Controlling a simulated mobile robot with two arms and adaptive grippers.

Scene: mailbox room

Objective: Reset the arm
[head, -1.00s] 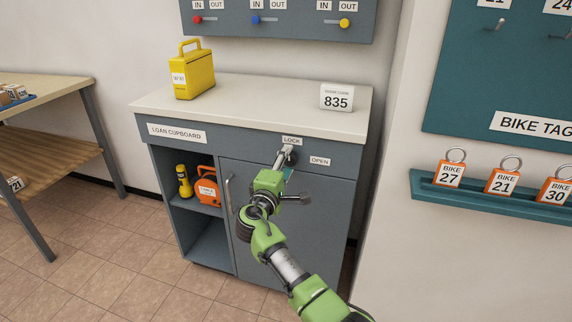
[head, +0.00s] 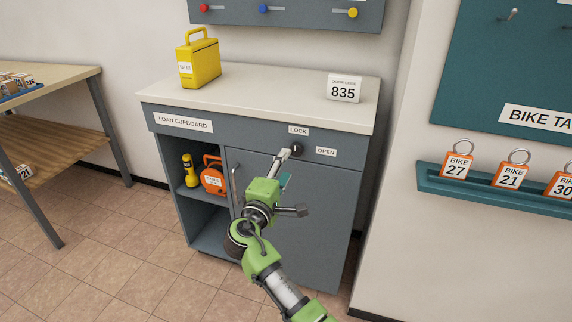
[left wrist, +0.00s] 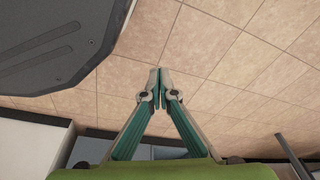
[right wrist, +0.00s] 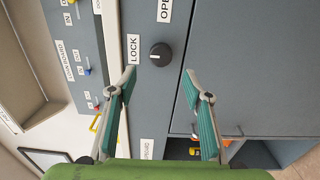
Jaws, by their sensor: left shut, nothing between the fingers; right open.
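My right gripper (head: 288,153) is in front of the loan cupboard (head: 293,221), just short of the dark round lock knob (head: 298,149). The right wrist view shows this gripper (right wrist: 159,74) open and empty, with the knob (right wrist: 160,54) ahead of its fingertips and apart from them. My left gripper (left wrist: 159,72) is shut and empty above the tiled floor, out of the head view.
A yellow case (head: 198,62) and a door code sign showing 835 (head: 344,88) stand on the cupboard top. A flashlight (head: 190,171) and an orange case (head: 213,178) are on its open shelf. A tag rail (head: 432,178) is at right, a table (head: 62,83) at left.

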